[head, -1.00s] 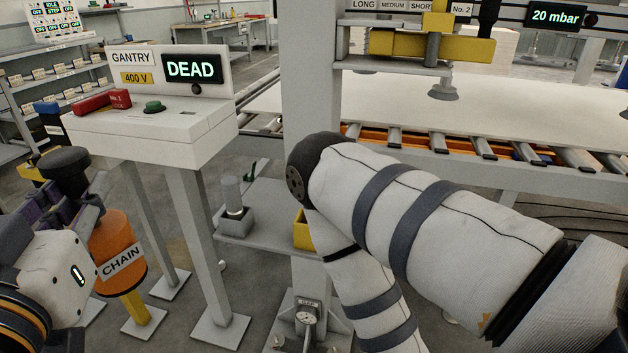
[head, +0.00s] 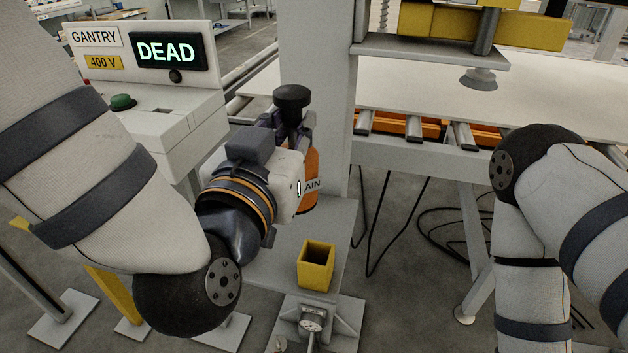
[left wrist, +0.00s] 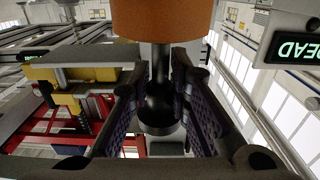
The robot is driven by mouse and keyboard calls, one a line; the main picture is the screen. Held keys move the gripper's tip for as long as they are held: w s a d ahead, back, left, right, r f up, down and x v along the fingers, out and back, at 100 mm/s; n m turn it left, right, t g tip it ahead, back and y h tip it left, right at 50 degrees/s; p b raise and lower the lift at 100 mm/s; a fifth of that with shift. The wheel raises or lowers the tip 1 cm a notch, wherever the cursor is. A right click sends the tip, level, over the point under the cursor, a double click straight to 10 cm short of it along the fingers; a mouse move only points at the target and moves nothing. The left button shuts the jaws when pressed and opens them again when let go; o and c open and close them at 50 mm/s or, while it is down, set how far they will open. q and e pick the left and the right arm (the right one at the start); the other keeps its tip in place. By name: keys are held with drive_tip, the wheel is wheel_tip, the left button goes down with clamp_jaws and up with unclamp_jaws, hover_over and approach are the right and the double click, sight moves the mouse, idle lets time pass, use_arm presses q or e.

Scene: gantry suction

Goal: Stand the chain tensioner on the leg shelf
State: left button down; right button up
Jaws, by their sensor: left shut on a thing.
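In the left wrist view, the orange body (left wrist: 163,20) is at the top and the neck lies between the fingers (left wrist: 160,95). The tensioner looks upright in front of the gantry leg, over the back of the grey leg shelf (head: 275,285). I cannot tell whether its base touches the shelf. My right gripper is out of view.
An open yellow square box (head: 317,266) stands on the shelf's front part. The gantry leg (head: 318,90) rises behind. The console with the "DEAD" display (head: 168,51) is at left. A gauge (head: 312,322) sits below the shelf. A roller conveyor (head: 460,140) lies behind at right.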

use_arm(q)
drive_tip(key=w+f+b, duration=0.3)
drive_tip(key=w+f, duration=0.8)
drive_tip(key=f, duration=0.1)
drive_tip(key=shift+w+a+f+b, duration=0.2)
drive_tip(key=shift+w+f+b, duration=0.1)
drive_tip(key=shift+b, duration=0.1)
drive_tip(key=c, duration=1.5)
unclamp_jaws()
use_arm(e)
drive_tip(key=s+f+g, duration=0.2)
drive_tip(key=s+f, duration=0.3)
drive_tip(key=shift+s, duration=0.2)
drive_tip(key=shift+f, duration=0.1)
use_arm(q)
drive_tip(key=v, duration=0.6)
drive_tip(key=p+v, duration=0.1)
drive_tip(key=v, duration=0.5)
drive_tip(key=shift+r, duration=0.25)
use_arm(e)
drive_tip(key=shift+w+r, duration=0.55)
use_arm(q)
drive_tip(key=shift+s, duration=0.1)
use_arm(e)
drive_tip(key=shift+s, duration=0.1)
